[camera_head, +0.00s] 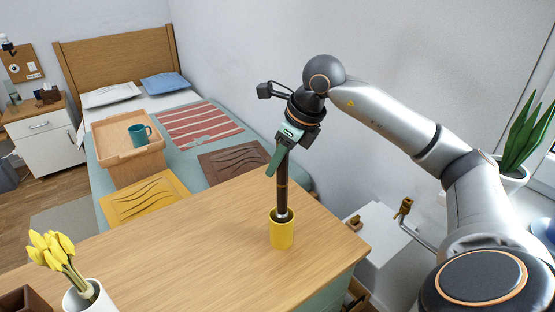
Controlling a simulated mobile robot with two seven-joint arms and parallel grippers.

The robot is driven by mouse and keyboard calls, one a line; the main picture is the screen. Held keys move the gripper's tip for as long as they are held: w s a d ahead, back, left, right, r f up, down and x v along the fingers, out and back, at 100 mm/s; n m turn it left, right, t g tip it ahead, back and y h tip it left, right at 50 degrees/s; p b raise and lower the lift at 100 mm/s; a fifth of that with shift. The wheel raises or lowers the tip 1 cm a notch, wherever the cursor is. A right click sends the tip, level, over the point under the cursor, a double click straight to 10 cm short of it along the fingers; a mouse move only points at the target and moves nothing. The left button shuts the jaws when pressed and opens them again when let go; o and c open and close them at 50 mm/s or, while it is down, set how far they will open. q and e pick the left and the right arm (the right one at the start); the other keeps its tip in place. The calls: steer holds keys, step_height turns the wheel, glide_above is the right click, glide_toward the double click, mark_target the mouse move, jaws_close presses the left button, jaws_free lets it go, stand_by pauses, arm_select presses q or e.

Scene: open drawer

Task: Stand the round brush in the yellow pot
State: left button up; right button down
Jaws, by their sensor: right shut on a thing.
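The yellow pot (282,236) stands upright on the wooden desk top, near its right end. The round brush (283,190) is dark and long, and it is held nearly upright above the pot. Its lower end, with a silvery band, is at the pot's mouth; whether it touches the bottom inside is hidden. My right gripper (279,157) comes down from above, shut on the upper part of the brush. One green finger shows at the left of the brush. My left gripper is not in view.
The wooden desk top (185,252) has free room left of the pot. Yellow tulips (55,250) in a white vase (88,298) stand at the lower left. Behind is a bed with a wooden tray (110,142) and a teal mug (139,135). A plant (522,140) stands at the right.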

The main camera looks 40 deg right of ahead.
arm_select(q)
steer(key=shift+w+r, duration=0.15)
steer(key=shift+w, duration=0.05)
arm_select(e)
steer(key=shift+f, duration=0.1)
steer(key=c, duration=0.6)
jaws_free()
steer(key=shift+o, duration=0.2)
arm_select(q)
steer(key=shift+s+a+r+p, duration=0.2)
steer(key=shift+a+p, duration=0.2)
steer(key=shift+p, duration=0.15)
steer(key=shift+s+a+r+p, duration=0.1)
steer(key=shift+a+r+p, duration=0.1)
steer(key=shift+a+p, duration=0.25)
arm_select(e)
steer(key=v, duration=1.2)
steer(key=shift+s+r, duration=0.15)
steer(key=shift+r, duration=0.05)
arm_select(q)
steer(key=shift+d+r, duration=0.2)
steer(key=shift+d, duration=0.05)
